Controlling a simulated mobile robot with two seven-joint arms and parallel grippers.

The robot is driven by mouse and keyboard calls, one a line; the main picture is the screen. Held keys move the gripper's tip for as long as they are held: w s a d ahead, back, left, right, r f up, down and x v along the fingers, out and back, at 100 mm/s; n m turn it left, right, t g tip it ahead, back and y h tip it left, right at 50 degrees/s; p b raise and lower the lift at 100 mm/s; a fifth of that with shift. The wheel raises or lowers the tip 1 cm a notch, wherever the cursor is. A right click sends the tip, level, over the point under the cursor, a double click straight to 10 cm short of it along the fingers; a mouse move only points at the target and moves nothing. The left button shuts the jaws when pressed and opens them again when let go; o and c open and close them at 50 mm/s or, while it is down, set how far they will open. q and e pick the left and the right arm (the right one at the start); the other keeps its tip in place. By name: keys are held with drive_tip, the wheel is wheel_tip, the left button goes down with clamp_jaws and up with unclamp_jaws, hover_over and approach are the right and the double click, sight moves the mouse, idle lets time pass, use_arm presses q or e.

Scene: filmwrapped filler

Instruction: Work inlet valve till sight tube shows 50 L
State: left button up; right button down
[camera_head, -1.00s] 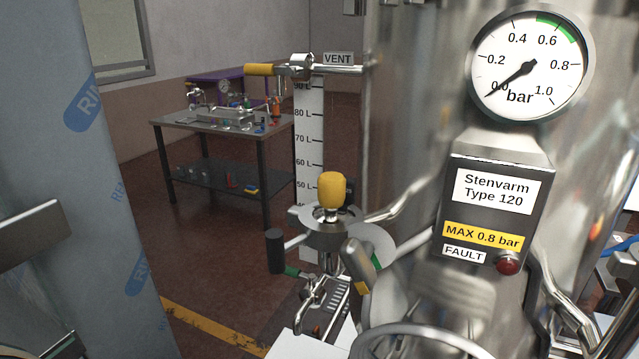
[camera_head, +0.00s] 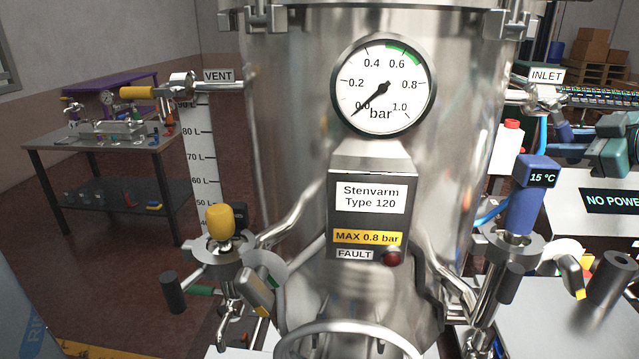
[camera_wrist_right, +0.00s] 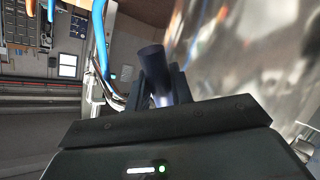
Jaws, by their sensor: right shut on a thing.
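The inlet valve (camera_head: 541,92) is at the upper right of the steel tank, under its INLET label (camera_head: 546,76). My right gripper (camera_head: 566,133) reaches in from the right edge just below it. In the right wrist view its fingers are shut on a dark cylindrical handle (camera_wrist_right: 152,62), which appears to be the inlet valve's. The sight tube's white scale (camera_head: 199,155) stands left of the tank, with marks from about 90 L down to 40 L readable. I cannot make out a liquid level. My left gripper is not in view.
The pressure gauge (camera_head: 383,85) reads about 0 bar. A vent valve with a yellow handle (camera_head: 137,92) is at the upper left. Lower fittings carry a yellow knob (camera_head: 220,221) and a blue 15 °C sensor (camera_head: 527,195). A workbench (camera_head: 95,150) stands behind left.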

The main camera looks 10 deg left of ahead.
drive_tip(key=shift+d+r+n+p, duration=0.3)
drive_tip(key=shift+r+p, duration=0.15)
drive_tip(key=shift+r, duration=0.1)
drive_tip(key=shift+d+r+n+g+h+p, duration=0.3)
drive_tip(key=shift+d+n+g+h+p, duration=0.1)
drive_tip(key=shift+h+p, duration=0.4)
drive_tip(key=shift+d+r+n+h+p, duration=0.25)
drive_tip(key=shift+n+h+p, duration=0.2)
drive_tip(key=shift+p, duration=0.5)
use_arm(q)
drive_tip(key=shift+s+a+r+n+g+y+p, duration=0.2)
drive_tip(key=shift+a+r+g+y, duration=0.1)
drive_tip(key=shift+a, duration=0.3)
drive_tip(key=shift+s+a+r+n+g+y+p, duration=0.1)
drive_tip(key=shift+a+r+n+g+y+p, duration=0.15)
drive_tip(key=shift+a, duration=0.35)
use_arm(e)
drive_tip(key=shift+d+r, duration=0.1)
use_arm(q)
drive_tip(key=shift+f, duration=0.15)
use_arm(e)
drive_tip(key=shift+n, duration=0.25)
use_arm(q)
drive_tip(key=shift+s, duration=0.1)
